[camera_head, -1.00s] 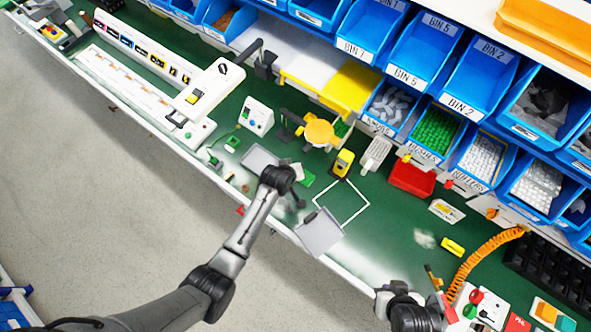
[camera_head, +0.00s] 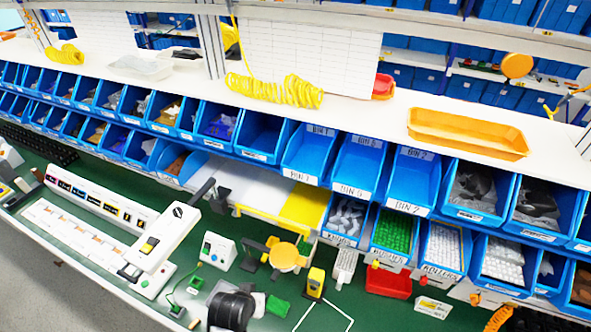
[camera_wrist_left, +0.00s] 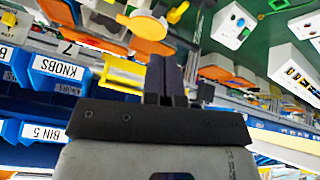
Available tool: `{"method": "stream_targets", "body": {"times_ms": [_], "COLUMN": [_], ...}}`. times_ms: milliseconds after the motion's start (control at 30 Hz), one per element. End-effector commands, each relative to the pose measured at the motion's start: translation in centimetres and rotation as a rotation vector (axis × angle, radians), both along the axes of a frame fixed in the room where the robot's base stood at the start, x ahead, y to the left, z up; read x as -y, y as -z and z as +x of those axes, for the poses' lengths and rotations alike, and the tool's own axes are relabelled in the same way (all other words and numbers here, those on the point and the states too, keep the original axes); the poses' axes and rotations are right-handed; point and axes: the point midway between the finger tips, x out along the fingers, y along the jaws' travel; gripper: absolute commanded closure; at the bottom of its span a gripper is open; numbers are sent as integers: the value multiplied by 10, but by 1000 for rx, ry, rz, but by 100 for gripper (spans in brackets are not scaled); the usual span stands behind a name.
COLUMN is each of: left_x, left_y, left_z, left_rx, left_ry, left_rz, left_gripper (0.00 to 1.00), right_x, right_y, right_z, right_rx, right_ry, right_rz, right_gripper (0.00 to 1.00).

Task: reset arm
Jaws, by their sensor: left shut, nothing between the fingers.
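My left gripper (camera_wrist_left: 168,78) shows in the left wrist view with its dark fingers together and nothing between them. It is clear of the bench items behind it. In the head view only a black rounded part of my arm (camera_head: 230,308) shows at the bottom edge; the gripper itself cannot be made out there. My right gripper is not in view. A white control box (camera_head: 217,250) stands on the green bench, left of an orange round piece (camera_head: 285,257). A long white panel unit (camera_head: 163,237) with a yellow switch lies further left.
Blue bins (camera_head: 358,167) line the back of the bench under a white shelf (camera_head: 385,115) holding an orange tray (camera_head: 467,132). A yellow block (camera_head: 315,282) and a red box (camera_head: 388,283) stand at the front. Inverted bin labels show in the left wrist view.

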Motion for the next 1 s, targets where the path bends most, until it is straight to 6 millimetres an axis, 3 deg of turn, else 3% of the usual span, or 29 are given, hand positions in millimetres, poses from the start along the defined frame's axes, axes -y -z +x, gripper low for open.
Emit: {"method": "stream_targets", "body": {"times_ms": [33, 133, 367, 467, 700, 833, 1000], "left_x": [-10, -31, -78, -90, -104, -106, -105], "left_y": [-21, -52, -83, -78, -33, -21, -16], "left_z": [-6, -34, -138, -178, -252, -275, -285], "left_rx": [31, 65, 93, 63, -116, -173, -198], "left_ry": [17, 44, 27, 27, 50, 58, 61], "left_rz": [20, 65, 127, 147, 185, 188, 186], "left_gripper": [100, 100, 100, 100, 100, 100, 100], "right_x": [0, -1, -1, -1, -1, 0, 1], "right_y": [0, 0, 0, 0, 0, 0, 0], "right_z": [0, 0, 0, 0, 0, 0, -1], "right_rx": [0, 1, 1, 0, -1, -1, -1], "right_ry": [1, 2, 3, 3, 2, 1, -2], "right_rz": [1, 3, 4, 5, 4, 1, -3], "right_gripper": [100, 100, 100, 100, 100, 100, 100]}}
